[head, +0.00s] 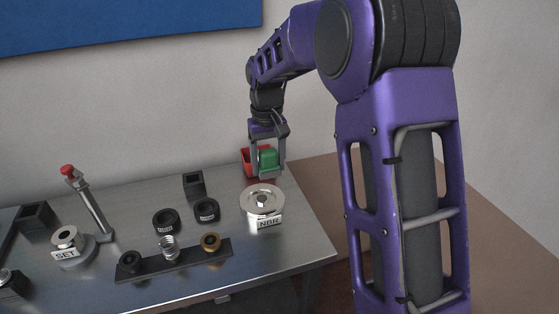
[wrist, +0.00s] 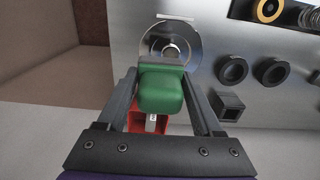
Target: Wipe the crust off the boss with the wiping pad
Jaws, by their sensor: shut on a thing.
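My gripper (head: 267,170) is shut on a green block (head: 267,159), which I take to be the wiping pad. In the wrist view the green block (wrist: 161,92) sits between both fingers, with a grey strip along its far edge. It is held above the bench's back right, in front of a red box. A round metal disc with a raised centre (head: 262,199), labelled NBR, lies nearer the front and apart from the block. The disc also shows in the wrist view (wrist: 187,47), partly hidden by the block. I cannot tell which part is the boss, and no crust is clear.
The red box (head: 246,156) stands below and behind my gripper. Black rings (head: 166,221), a square black holder (head: 194,186) and a dark rail (head: 133,277) with a spring and a brown ring lie left. A red-topped lever (head: 90,205) stands by the SET fixture (head: 75,254).

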